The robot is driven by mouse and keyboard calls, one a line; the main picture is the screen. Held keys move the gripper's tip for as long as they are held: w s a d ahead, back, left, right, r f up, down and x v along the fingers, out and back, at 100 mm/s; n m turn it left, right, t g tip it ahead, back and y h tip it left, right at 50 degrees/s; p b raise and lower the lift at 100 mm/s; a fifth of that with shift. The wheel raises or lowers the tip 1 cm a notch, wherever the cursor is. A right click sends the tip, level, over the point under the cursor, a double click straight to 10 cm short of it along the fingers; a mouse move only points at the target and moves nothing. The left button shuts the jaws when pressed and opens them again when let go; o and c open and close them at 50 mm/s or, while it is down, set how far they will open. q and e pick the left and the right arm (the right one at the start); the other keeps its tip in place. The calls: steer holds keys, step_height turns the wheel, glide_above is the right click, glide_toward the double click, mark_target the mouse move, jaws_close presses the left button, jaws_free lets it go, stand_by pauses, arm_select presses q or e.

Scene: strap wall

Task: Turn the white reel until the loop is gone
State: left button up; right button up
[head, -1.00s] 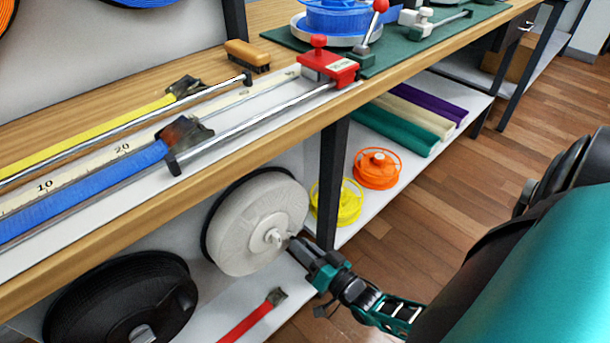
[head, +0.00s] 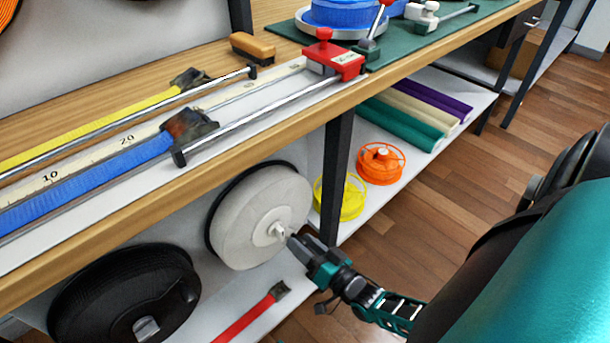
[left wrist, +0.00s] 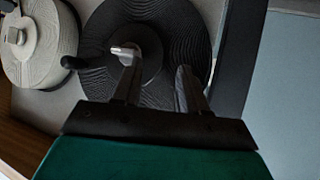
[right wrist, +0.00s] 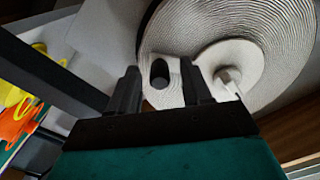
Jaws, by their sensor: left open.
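The white reel (head: 258,222) is mounted upright on the panel under the bench, with a pale hub at its centre. In the right wrist view the reel (right wrist: 235,35) fills the upper right, its pale hub bolt (right wrist: 228,75) beside the right finger. A dark crank knob (right wrist: 159,73) shows end-on between my right fingers, with gaps on both sides. My right gripper (head: 297,245) is open at the reel's right side. My left gripper (left wrist: 158,80) is open and empty in front of the black reel (left wrist: 165,30). I cannot make out a clear strap loop.
The black reel (head: 120,295) is left of the white one. A red strap (head: 245,318) lies on the lower shelf. A dark bench leg (head: 335,180) stands close to my right gripper. Yellow (head: 340,198) and orange (head: 380,163) spools lie beyond it.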

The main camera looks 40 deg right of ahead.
steer(key=shift+r, duration=0.3)
step_height(320, 180, up, 18)
steer(key=p, duration=1)
steer(key=shift+r, duration=0.1)
arm_select(q)
step_height(320, 180, up, 7)
steer(key=a, duration=0.1)
steer(key=shift+s+a+r, duration=0.2)
steer(key=shift+s+a, duration=0.05)
steer(key=shift+s, duration=0.15)
arm_select(e)
steer(key=shift+r, duration=0.6)
arm_select(q)
steer(key=shift+w+d+r, duration=0.15)
steer(key=shift+w, duration=0.05)
steer(key=s+a+r+y+p, duration=0.1)
steer(key=a+r+p, duration=0.2)
steer(key=r+p, duration=0.3)
steer(key=p, duration=0.5)
steer(key=shift+s+a, duration=0.15)
steer(key=shift+s, duration=0.25)
arm_select(e)
steer(key=s+a+r+n+g, duration=0.5)
steer(key=s+a+n+g, duration=0.2)
steer(key=a, duration=0.4)
steer(key=shift+s+n, duration=0.4)
steer(key=shift+n, duration=0.3)
